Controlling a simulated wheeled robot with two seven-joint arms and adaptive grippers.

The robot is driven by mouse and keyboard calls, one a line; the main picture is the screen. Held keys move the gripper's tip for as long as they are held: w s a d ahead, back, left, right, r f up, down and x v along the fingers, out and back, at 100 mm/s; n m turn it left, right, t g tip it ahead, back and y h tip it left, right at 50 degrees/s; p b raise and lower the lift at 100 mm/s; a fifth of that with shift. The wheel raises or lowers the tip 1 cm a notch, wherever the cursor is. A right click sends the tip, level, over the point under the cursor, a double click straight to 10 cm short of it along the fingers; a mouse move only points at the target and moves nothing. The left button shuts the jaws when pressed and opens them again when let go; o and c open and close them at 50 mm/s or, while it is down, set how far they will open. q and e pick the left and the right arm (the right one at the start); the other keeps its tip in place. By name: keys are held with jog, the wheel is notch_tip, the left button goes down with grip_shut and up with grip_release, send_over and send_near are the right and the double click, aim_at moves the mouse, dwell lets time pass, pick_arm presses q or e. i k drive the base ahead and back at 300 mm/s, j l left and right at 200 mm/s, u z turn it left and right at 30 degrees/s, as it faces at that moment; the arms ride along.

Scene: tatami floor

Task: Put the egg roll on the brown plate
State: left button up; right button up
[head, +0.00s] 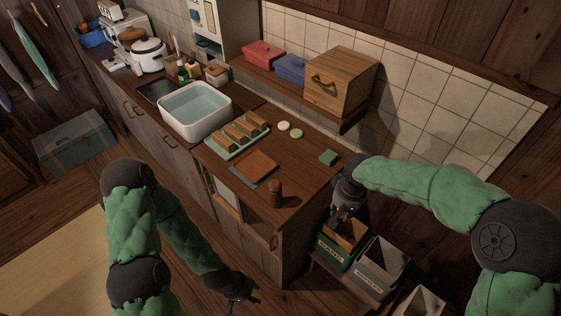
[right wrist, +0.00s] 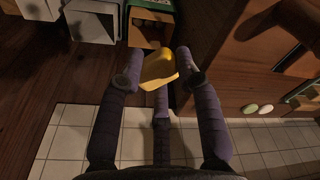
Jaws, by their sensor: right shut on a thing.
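The egg roll (right wrist: 157,68), a yellow block, is between the fingertips of my right gripper (right wrist: 160,76) in the right wrist view. The right gripper is shut on it. In the head view the right gripper (head: 344,212) hangs past the counter's right end, above the bins; the egg roll is hard to make out there.
A pale green tray (head: 236,153) with several tan blocks stands behind the plate. A brown cylinder (head: 276,194) stands near the counter's front edge. Below are a green bin (head: 333,254) and a grey bin (head: 374,272).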

aim_at(254, 166)
jog(key=i+j+z, duration=0.25)
jog(key=j, duration=0.15)
jog(key=i+j+z, duration=0.2)
jog(key=j, duration=0.2)
jog(key=j+z, duration=0.25)
jog(key=j, duration=0.15)
jog(key=i+j+z, duration=0.1)
jog(key=j+z, duration=0.15)
jog(key=j, duration=0.25)
jog(key=i+j, duration=0.1)
jog(key=j, duration=0.5)
jog(key=i+j, duration=0.1)
jog(key=j, duration=1.15)
jog(key=i+z, duration=0.05)
jog(key=i, duration=0.05)
